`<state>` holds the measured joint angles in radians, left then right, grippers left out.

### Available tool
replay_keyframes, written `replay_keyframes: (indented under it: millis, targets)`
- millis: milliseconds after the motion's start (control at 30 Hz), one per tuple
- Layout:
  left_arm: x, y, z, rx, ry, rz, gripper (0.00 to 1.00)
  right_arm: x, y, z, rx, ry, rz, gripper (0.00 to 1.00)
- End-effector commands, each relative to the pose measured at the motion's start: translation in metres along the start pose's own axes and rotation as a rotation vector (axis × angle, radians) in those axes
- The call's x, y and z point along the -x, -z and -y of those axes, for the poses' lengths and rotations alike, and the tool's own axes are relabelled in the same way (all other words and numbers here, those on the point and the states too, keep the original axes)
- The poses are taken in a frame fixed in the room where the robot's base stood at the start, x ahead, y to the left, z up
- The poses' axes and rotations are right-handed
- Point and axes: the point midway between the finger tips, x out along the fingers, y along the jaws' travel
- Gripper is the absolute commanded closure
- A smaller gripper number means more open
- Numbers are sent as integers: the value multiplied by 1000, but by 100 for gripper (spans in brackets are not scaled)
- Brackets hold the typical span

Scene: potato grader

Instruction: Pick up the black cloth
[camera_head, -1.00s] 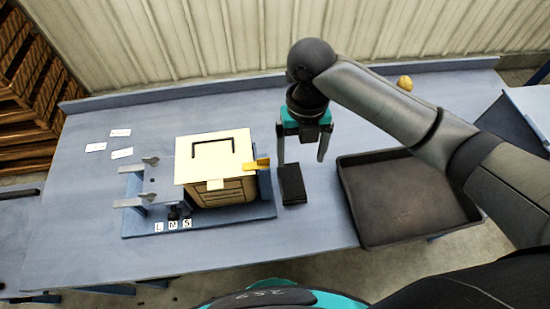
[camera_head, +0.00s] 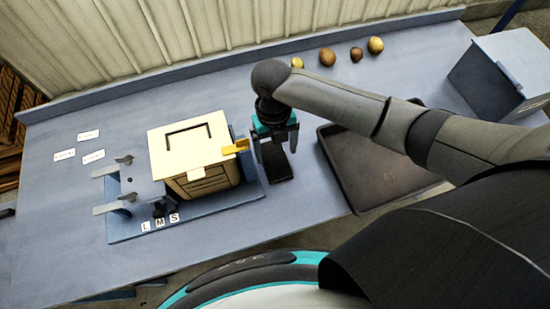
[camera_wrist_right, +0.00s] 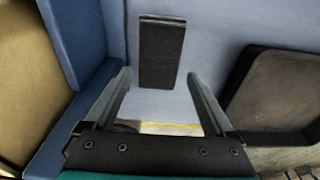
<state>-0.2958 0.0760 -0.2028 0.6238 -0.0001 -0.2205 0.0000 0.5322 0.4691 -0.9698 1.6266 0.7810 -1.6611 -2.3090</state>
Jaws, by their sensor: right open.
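The black cloth (camera_head: 281,171) is a small folded dark pad lying flat on the blue table, between the wooden box and the dark tray. In the right wrist view the black cloth (camera_wrist_right: 162,55) lies just past the fingertips, roughly in line with the gap between them. My right gripper (camera_head: 274,152) is open and empty, pointing down over the cloth and hiding part of it in the head view. Its two fingers also show in the wrist view (camera_wrist_right: 158,76). I cannot tell its exact height above the cloth. My left gripper is not in view.
Close left is a wooden box (camera_head: 190,140) with a yellow tab, on a blue base (camera_head: 128,228) with raised edges. Close right is a dark tray (camera_head: 375,185). Several potatoes (camera_head: 327,57) lie at the back. A blue-grey bin (camera_head: 490,80) stands at far right.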

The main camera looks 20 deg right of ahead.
Motion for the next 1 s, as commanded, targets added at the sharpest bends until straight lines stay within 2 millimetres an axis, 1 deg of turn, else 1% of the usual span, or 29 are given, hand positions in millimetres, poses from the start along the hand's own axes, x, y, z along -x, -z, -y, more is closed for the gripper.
replay_keyframes:
  millis: [33,200,300,400,633,1000]
  targets:
    - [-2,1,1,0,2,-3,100,-7,-1,-1,-2,-2,-3,11]
    - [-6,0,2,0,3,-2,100,-29,-8,-2,-1,-1,-4,11]
    - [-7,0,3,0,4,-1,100,-41,-8,-2,-1,-1,-2,11]
    - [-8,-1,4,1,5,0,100,-46,-8,-1,-1,0,-1,11]
    - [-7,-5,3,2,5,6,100,-46,-8,-2,0,0,0,12]
    - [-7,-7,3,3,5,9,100,-46,-8,-1,0,0,0,54]
